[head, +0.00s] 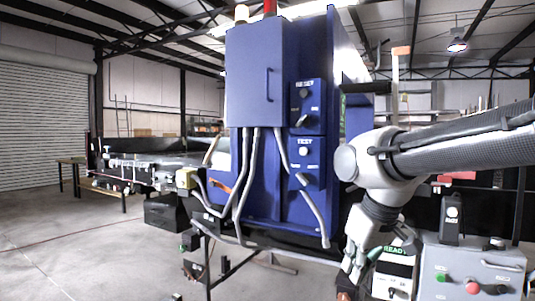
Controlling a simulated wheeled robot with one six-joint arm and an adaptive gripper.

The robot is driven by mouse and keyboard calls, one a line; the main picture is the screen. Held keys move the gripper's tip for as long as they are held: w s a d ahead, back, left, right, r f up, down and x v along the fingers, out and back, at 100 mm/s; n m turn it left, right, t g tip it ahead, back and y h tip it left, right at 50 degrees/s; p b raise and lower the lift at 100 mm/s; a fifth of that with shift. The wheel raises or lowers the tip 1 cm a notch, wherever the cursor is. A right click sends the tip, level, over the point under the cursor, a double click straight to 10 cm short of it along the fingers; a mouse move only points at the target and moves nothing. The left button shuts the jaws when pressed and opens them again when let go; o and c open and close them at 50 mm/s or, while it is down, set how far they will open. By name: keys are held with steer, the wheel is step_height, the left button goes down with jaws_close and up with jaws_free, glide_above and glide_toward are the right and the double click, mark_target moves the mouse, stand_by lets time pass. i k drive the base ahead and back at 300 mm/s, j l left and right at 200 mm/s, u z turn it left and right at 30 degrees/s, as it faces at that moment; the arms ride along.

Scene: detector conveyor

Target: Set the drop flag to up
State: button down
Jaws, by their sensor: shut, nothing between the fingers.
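I cannot tell for sure which part is the drop flag. A thin pale upright post with an orange top (401,50) stands behind my arm, to the right of the blue detector cabinet (310,205). A small orange piece (222,186) also shows low on the cabinet's left side. My gripper (352,268) points down in front of the cabinet's lower right corner. It is shut and empty, and apart from both orange parts. My arm comes in from the right and hides part of what lies behind it.
A grey control box (505,262) with green and red buttons stands at the lower right, beside a panel marked READY (397,262). The conveyor (150,163) runs left from the cabinet. Grey conduits hang on the cabinet's front.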

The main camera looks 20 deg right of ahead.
mark_target(397, 51)
steer(key=z, duration=1.3)
